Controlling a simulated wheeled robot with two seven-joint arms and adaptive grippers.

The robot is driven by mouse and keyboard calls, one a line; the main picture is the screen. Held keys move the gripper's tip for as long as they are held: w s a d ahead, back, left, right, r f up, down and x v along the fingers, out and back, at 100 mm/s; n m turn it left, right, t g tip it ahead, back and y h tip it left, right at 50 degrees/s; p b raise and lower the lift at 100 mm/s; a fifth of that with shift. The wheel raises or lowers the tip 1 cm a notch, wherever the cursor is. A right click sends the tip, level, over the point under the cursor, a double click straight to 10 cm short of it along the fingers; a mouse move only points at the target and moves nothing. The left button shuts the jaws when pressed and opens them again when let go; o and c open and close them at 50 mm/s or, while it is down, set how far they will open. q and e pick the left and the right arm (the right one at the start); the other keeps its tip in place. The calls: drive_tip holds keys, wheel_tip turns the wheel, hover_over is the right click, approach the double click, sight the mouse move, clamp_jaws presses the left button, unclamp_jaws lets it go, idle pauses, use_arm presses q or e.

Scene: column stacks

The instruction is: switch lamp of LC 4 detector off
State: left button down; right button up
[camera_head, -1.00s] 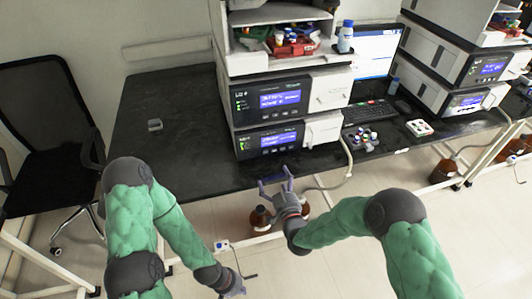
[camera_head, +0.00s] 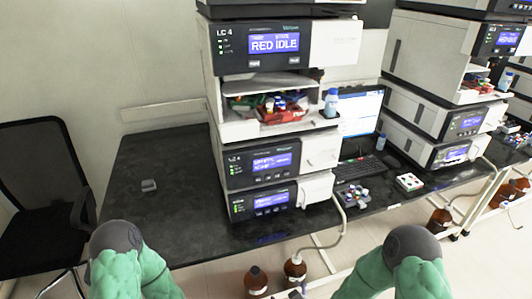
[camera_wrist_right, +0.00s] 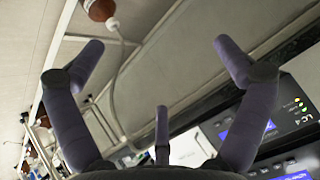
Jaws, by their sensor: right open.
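The LC 4 stack stands on the black bench in the head view. Its top unit (camera_head: 273,42), marked LC 4, has a blue screen reading "RED IDLE" and two buttons below it. Two lower units, the upper one (camera_head: 262,165) also marked LC 4 and the lower one (camera_head: 262,203), have lit screens and green lights. I cannot tell from the labels which is the detector. My right gripper (camera_wrist_right: 158,45) is open and empty in the right wrist view. An LC 4 front panel (camera_wrist_right: 297,112) shows at the right there, apart from the fingers. My left gripper is out of view.
An open shelf (camera_head: 262,128) with bottles and a red tray sits mid-stack. A keyboard (camera_head: 358,168) and a vial rack (camera_head: 353,196) are right of the stack. Brown bottles (camera_head: 256,281) stand below the bench. The bench left of the stack is mostly clear.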

drive_tip(key=s+f+m+g, duration=0.1)
drive_tip(key=s+f+g, duration=0.1)
drive_tip(key=s, duration=0.3)
drive_tip(key=s+d+f+m+g, duration=0.1)
drive_tip(key=s+f+g, duration=0.1)
drive_tip(key=s, duration=0.4)
drive_tip(key=s+d+f+m+g+p, duration=0.1)
drive_tip(key=s+f+g, duration=0.2)
drive_tip(key=s, duration=0.3)
drive_tip(key=shift+g, duration=0.7)
drive_tip(key=shift+r, duration=0.1)
